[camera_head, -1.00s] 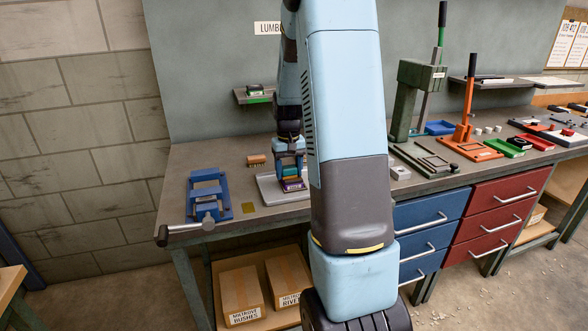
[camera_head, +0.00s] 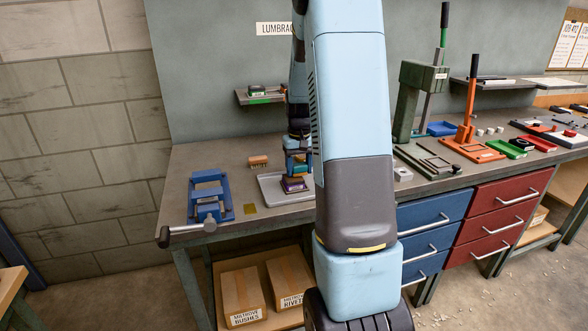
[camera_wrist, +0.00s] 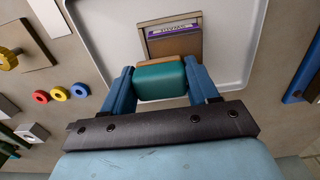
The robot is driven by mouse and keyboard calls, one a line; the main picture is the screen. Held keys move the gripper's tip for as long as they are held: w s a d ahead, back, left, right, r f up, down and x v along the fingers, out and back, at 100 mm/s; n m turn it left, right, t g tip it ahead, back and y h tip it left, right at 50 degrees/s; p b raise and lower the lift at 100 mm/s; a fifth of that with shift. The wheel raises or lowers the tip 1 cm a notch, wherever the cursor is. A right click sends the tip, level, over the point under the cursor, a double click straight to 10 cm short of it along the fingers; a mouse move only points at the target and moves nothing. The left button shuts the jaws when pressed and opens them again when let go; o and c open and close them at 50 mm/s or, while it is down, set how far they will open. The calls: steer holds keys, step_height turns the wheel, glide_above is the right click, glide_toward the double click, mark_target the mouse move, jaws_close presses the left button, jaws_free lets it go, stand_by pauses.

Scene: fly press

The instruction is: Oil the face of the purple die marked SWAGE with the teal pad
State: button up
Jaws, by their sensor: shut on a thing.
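My gripper (camera_wrist: 159,74) is shut on the teal pad (camera_wrist: 160,83), which has a tan-orange backing strip. The pad sits between the two blue fingers. The purple die (camera_wrist: 173,29), with a small label too fine to read, lies on the pale tray (camera_wrist: 235,68), just beyond the pad in the wrist view. Part of its brown upper face shows; the pad hides the rest. I cannot tell whether pad and die touch. In the head view my gripper (camera_head: 297,166) is over the purple die (camera_head: 293,186) on the tray (camera_head: 270,185).
A blue fixture (camera_head: 210,196) stands left of the tray, with a tan block (camera_head: 258,161) behind. A green press (camera_head: 412,95) and an orange press (camera_head: 470,135) stand to the right. Coloured rings (camera_wrist: 60,93) show in the wrist view. A small shelf (camera_head: 258,97) hangs behind.

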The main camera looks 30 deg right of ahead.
steer(key=shift+d+f, duration=0.2)
steer(key=shift+d, duration=0.1)
steer(key=shift+s+d, duration=0.1)
steer(key=shift+d, duration=0.15)
steer(key=shift+a, duration=0.15)
steer(key=shift+a+r, duration=0.15)
steer(key=shift+a, duration=0.35)
steer(key=shift+w+a+r, duration=0.15)
steer(key=shift+w+a, duration=0.1)
steer(key=shift+a, duration=0.3)
steer(key=a, duration=0.2)
steer(key=w+a, duration=0.1)
steer(key=a, duration=0.1)
steer(key=shift+a, duration=0.1)
step_height(320, 180, up, 2)
steer(key=shift+r, duration=2.65)
